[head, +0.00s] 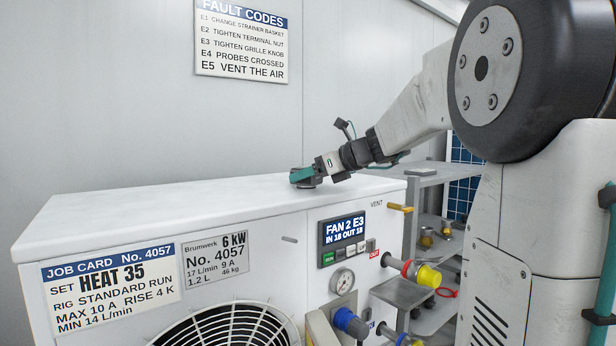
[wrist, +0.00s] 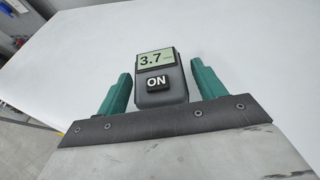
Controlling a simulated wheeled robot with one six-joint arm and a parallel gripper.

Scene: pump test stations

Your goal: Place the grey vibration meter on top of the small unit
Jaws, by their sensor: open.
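The grey vibration meter (wrist: 172,94) shows in the wrist view with a lit display reading 3.7 and an ON button. It sits between the two green fingers of my gripper (wrist: 161,78), which are open with a narrow gap on each side of it. The meter appears to rest on the white top of the small unit (head: 190,205), near its right end. In the head view my gripper (head: 307,176) is low over that top, and the finger largely hides the meter.
The unit's front has a fan grille (head: 228,328), a FAN 2 E3 display panel (head: 343,236), a gauge (head: 342,281) and capped pipe ports (head: 424,275). A grey shelf (head: 440,178) stands to the right. The unit's top is otherwise clear. A fault-code sign (head: 241,38) hangs behind.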

